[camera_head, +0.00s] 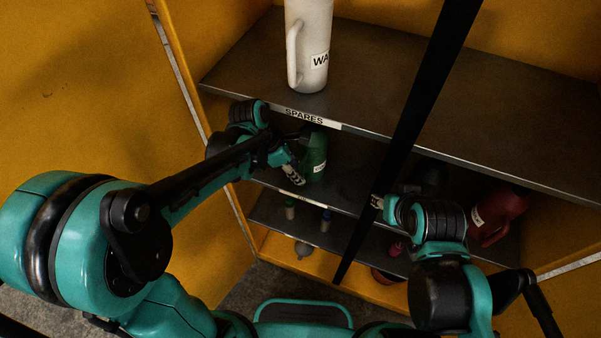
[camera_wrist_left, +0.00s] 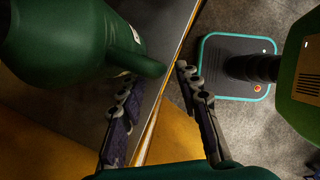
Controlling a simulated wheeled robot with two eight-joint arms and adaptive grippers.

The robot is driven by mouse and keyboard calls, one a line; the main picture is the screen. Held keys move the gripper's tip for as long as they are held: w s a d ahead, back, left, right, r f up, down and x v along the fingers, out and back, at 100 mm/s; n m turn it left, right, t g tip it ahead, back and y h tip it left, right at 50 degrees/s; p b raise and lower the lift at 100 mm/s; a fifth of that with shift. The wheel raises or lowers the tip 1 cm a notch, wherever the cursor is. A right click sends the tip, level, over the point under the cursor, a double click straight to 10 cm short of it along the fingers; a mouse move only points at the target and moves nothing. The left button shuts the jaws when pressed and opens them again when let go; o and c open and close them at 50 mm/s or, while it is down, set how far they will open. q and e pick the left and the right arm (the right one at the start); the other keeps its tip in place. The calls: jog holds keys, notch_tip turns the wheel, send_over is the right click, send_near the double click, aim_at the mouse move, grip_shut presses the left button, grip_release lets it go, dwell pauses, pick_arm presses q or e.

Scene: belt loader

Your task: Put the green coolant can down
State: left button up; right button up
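The green coolant can (camera_head: 316,155) appears upright on the middle shelf (camera_head: 345,178), under the SPARES shelf, near its front left. Part of it is hidden by my left arm and the shelf above. In the left wrist view the can (camera_wrist_left: 55,45) fills the upper left, with its handle (camera_wrist_left: 148,65) pointing toward the fingers. My left gripper (camera_head: 291,175) is beside the can. Its fingers (camera_wrist_left: 157,75) are spread, with the handle's end near or between the tips and a gap to the right finger. My right gripper (camera_head: 377,202) is small and mostly hidden near the black post.
A white jug (camera_head: 308,45) stands on the SPARES shelf (camera_head: 400,100). A black post (camera_head: 405,135) crosses in front of the shelves. A red container (camera_head: 497,212) sits at the right. Small items, including a grey one (camera_head: 303,249), are lower down.

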pick_arm(q)
jog(key=s+a+r+m+t+y, duration=0.2)
jog(key=s+a+m, duration=0.4)
jog(key=m, duration=0.4)
jog(key=s+a+r+m+t+y, duration=0.2)
jog(key=s+a+r+m+t, duration=0.2)
jog(key=m, duration=0.7)
jog(key=s+a+r, duration=0.1)
jog(key=a+r, duration=0.1)
jog(key=a, duration=0.1)
jog(key=shift+s+a+p, duration=0.15)
jog(key=shift+s+p, duration=0.15)
jog(key=shift+s, duration=0.05)
